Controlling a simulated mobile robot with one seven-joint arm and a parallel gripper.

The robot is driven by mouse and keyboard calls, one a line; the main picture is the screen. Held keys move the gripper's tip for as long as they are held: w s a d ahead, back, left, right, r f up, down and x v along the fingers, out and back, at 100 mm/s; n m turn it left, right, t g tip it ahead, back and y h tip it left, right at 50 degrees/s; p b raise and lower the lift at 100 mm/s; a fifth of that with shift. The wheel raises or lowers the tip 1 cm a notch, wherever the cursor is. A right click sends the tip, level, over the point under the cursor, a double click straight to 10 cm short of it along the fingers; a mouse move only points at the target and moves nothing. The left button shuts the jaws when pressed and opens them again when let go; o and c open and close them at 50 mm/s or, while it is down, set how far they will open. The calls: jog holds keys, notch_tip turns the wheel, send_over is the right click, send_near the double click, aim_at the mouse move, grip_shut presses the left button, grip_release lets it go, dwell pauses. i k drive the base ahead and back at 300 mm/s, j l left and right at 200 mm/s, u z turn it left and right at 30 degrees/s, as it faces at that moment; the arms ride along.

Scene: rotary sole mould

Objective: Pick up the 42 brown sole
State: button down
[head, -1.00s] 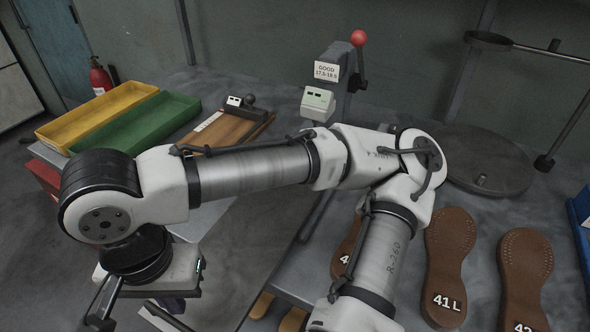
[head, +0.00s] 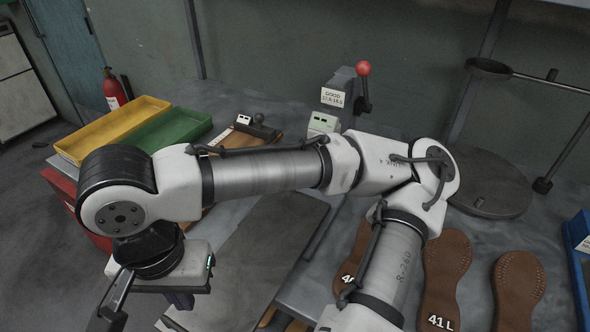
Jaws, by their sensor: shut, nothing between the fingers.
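The brown sole at the right of the row (head: 518,282) lies flat on the grey bench, its lower end and label cut off by the frame edge. In the earlier frame the top of its label looks like 42. Left of it lies a similar brown sole marked 41 L (head: 441,270). A third brown sole (head: 356,262) is partly hidden behind my arm, its label only partly readable. My gripper (head: 112,312) is at the lower left, shut and empty, far from the soles. Its fingertips are partly cut off.
A yellow tray (head: 72,148) and a green tray (head: 150,143) stand at the left. A gauge with a red ball lever (head: 363,68) stands at the back middle. A round dark plate (head: 520,190) is behind the soles. A blue bin (head: 577,250) borders the right.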

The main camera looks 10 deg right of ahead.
aim_at(519, 282)
jog(key=k, duration=1)
